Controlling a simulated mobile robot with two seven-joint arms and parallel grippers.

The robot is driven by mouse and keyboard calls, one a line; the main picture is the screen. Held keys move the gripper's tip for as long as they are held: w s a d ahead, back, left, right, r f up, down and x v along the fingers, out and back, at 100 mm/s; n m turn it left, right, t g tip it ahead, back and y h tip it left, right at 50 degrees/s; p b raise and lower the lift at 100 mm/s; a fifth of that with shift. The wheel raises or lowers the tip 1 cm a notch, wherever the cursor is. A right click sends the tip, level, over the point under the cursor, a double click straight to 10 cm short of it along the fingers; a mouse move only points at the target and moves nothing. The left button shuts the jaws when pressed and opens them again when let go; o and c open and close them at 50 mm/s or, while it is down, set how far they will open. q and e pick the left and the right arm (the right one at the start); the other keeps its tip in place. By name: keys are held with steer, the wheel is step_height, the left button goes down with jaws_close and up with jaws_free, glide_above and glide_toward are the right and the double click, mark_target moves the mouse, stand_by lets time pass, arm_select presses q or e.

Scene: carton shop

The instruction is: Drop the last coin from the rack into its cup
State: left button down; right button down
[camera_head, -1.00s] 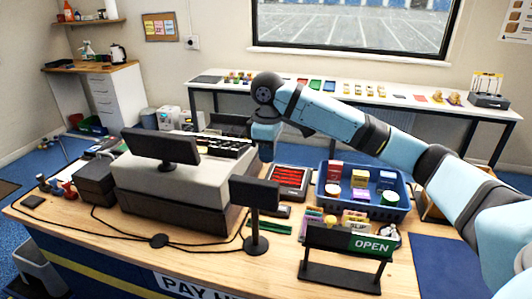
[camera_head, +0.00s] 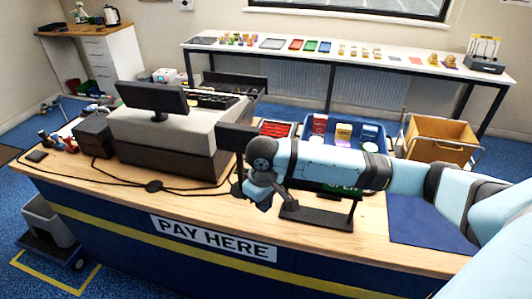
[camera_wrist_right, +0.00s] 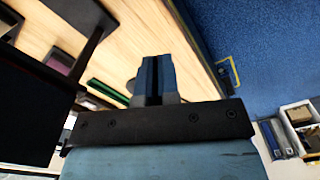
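My right gripper (camera_head: 263,203) is over the front of the wooden counter, by the base of the small display post. In the right wrist view its two blue fingers (camera_wrist_right: 152,75) are together with only a thin dark line between them, and no coin shows there. I cannot make out a coin, its rack or a cup for certain in either view. A dark tray with red strips (camera_head: 277,129) lies behind the small display. My left gripper is not in view.
A cash register (camera_head: 165,130) stands left of my arm. The OPEN sign's black stand (camera_head: 318,216) is close to the gripper, its sign mostly hidden. A blue crate (camera_head: 373,131) with small boxes is behind my arm. A blue mat (camera_head: 430,222) lies at the right.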

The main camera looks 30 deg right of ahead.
steer(key=s+a+f+m, duration=0.1)
steer(key=s+a+f, duration=0.1)
steer(key=f, duration=0.3)
steer(key=s+a+f+m, duration=0.2)
steer(key=s+a+f, duration=0.1)
steer(key=f, duration=0.3)
steer(key=shift+s+a+f, duration=0.15)
steer(key=shift+s+f, duration=0.1)
steer(key=shift+s, duration=0.05)
